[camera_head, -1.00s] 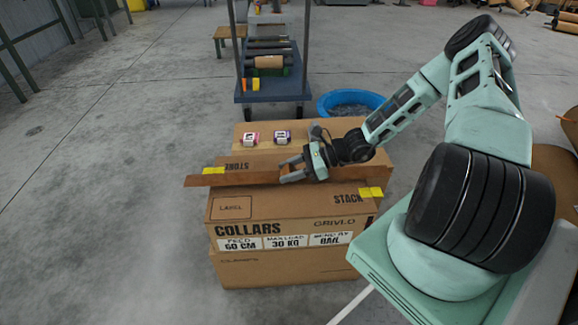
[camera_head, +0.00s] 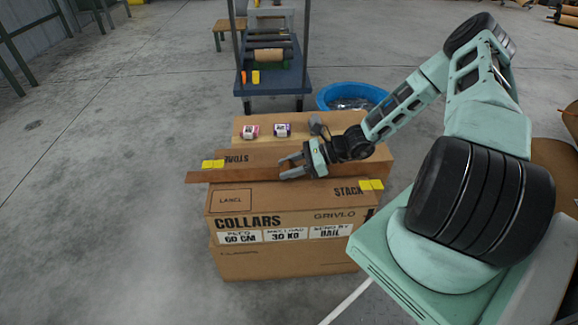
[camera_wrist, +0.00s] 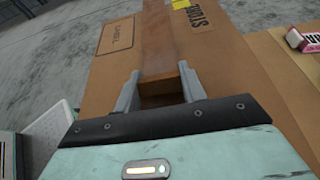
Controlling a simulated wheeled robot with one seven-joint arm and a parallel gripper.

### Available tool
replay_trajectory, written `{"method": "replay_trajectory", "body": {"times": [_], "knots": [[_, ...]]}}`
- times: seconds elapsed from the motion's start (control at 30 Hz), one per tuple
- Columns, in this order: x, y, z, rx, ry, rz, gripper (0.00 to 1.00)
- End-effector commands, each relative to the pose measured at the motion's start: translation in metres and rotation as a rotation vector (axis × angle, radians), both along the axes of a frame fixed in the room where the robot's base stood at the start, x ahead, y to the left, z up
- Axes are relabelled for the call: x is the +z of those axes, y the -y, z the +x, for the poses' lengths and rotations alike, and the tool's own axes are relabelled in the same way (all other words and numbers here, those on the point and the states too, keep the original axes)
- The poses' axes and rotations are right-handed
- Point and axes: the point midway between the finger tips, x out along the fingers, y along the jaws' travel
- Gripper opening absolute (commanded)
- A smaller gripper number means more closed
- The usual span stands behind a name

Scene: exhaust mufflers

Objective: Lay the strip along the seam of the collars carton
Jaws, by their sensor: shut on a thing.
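The brown strip (camera_head: 240,174) lies across the top of the collars carton (camera_head: 285,205), roughly left to right, and its left end sticks out past the carton's left side. My gripper (camera_head: 291,166) is shut on the strip's right part. In the wrist view the strip (camera_wrist: 160,40) runs away from between my two fingers (camera_wrist: 160,90). The strip covers much of the middle line between the flaps marked STORE and STACK, so the seam is hidden there. Whether the strip touches the carton top cannot be told. Yellow pieces (camera_head: 212,164) and (camera_head: 371,185) sit near the carton's left and right edges.
A pink-and-white packet (camera_head: 250,132) and a purple-and-white packet (camera_head: 282,130) stand on a tan surface behind the carton. Another carton (camera_head: 285,263) lies beneath. A blue cart (camera_head: 272,82) and a blue tub (camera_head: 350,97) are farther back. Floor at left is clear.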

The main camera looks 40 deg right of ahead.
Motion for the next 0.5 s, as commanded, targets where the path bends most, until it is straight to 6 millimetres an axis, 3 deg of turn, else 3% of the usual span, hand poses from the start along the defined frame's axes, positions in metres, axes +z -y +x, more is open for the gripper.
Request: {"method": "replay_trajectory", "body": {"times": [0.3,0.33,0.4,0.5], "knots": [[-0.0067,0.0000,0.0000,0.000,0.000,0.000,0.20],[-0.0061,0.0001,0.0001,0.000,0.000,0.000,0.49],[-0.0060,0.0000,0.0000,0.000,0.000,0.000,0.66],[-0.0058,0.0000,0.0000,0.000,0.000,0.000,0.66]]}}
